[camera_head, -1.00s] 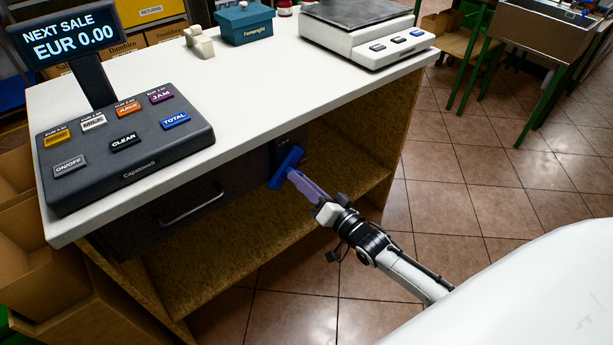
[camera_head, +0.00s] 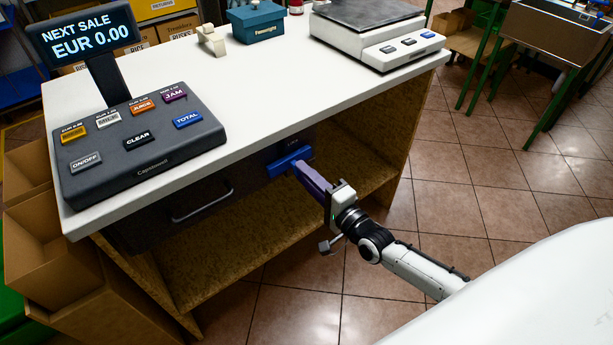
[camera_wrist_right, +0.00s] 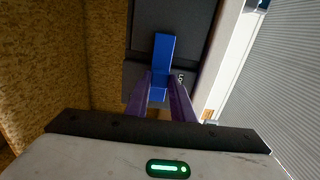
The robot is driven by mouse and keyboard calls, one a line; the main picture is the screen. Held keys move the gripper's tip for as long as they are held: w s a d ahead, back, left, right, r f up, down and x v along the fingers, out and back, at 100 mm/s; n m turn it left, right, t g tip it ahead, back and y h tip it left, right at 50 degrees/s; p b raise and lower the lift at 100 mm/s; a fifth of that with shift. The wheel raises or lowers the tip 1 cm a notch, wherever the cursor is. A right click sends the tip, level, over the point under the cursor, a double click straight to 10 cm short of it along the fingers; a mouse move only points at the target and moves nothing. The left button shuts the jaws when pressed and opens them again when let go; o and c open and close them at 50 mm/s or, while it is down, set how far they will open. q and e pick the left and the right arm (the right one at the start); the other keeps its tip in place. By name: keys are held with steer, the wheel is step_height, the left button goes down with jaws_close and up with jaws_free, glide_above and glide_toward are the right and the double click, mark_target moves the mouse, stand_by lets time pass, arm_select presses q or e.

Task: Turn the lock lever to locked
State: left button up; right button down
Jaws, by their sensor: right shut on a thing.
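The blue lock lever (camera_head: 289,163) is on a dark panel under the counter's front edge, right of the drawer. In the head view it now lies close to level, along the panel. In the right wrist view the lever (camera_wrist_right: 164,55) runs away from between the purple fingers. My right gripper (camera_head: 301,169) is shut on the lever's near part, one finger on each side (camera_wrist_right: 160,92). A small white marking (camera_wrist_right: 181,79) sits on the panel beside the lever; I cannot read it. My left gripper is not in view.
A dark drawer (camera_head: 150,222) with a metal handle (camera_head: 202,201) is left of the lever. The white counter (camera_head: 262,105) above holds a till (camera_head: 140,150) and a scale (camera_head: 375,45). An open wooden shelf (camera_head: 235,245) lies below.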

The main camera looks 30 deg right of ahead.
steer(key=shift+m, duration=0.3)
steer(key=c, duration=1.5)
jaws_free()
steer(key=s, duration=0.3)
steer(key=s+d, duration=0.1)
steer(key=s, duration=0.6)
steer(key=shift+s+d+r, duration=0.1)
steer(key=shift+d, duration=0.2)
steer(key=s+a+f+n+g, duration=0.3)
steer(key=s+a+f+n, duration=0.1)
steer(key=s+n, duration=0.1)
steer(key=s+a+f+n+g, duration=0.3)
steer(key=s+f+n, duration=0.2)
steer(key=s+n, duration=0.1)
steer(key=s+a+f+n+g, duration=0.3)
steer(key=s+a+f+n, duration=0.1)
steer(key=s+f+n, duration=0.1)
steer(key=shift+s+a+n, duration=0.3)
steer(key=shift+s+n, duration=0.35)
steer(key=shift+n, duration=0.45)
